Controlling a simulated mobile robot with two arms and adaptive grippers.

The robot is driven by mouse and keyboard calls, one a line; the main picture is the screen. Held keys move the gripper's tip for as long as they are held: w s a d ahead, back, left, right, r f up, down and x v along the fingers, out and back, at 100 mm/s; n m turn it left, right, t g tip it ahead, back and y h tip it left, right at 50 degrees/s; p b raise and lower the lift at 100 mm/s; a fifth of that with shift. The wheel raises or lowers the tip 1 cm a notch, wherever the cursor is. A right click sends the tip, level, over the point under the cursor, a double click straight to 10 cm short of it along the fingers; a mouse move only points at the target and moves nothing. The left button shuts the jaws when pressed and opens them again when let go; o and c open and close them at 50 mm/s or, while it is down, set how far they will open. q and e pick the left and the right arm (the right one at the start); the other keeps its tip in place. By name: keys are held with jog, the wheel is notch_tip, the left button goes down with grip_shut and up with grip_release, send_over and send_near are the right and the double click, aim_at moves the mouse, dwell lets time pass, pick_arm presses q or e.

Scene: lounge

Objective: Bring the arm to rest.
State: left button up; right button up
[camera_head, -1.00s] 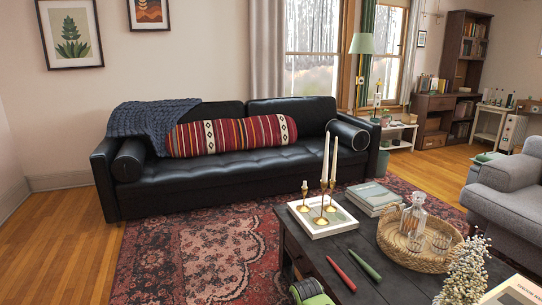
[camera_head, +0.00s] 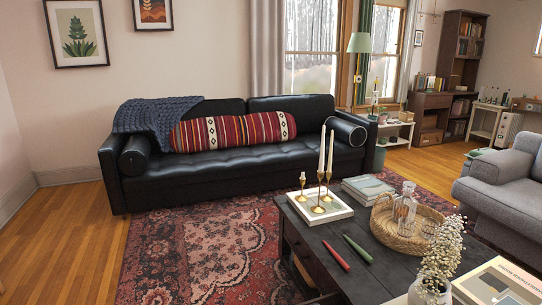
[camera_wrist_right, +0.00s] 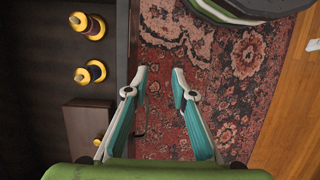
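My right gripper (camera_wrist_right: 159,73) shows in the right wrist view, with two teal and pale grey fingers. The fingers stand apart with nothing between them, so it is open and empty. Below its fingertips lies the patterned red rug (camera_wrist_right: 230,85). A dark wooden front with brass knobs is close to its left in that view. In the head view the green arm part seen earlier no longer shows clearly at the bottom edge. My left gripper is in neither view.
The dark coffee table (camera_head: 322,238) carries a white tray (camera_head: 338,213) with candles, a woven tray (camera_head: 379,223) with a glass decanter, two loose candles, books and a flower vase (camera_head: 432,290). A black sofa (camera_head: 240,157) stands behind. The rug (camera_head: 185,270) left of the table is clear.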

jog(key=s+f+t+y, duration=0.1)
jog(key=s+f+t, duration=0.1)
jog(key=s+f, duration=0.4)
jog(key=s+d+m+t, duration=0.1)
jog(key=s+d+t, duration=0.1)
jog(key=s+d, duration=0.4)
jog(key=s+d+m+t, duration=0.1)
jog(key=s+d+t, duration=0.15)
jog(key=s, duration=0.55)
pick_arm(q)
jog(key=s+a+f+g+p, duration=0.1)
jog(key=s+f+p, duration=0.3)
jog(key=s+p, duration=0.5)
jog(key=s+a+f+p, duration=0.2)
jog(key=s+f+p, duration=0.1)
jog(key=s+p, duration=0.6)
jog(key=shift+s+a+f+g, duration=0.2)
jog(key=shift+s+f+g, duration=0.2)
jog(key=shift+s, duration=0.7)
pick_arm(e)
jog(key=s+d+f+g, duration=0.1)
jog(key=s+f, duration=0.3)
jog(key=s, duration=0.5)
jog(key=s+d+f+g, duration=0.1)
jog(key=s+d+f, duration=0.2)
jog(key=s, duration=0.7)
jog(key=shift+s+f, duration=0.25)
jog(key=shift+f, duration=0.15)
jog(key=shift+d, duration=0.1)
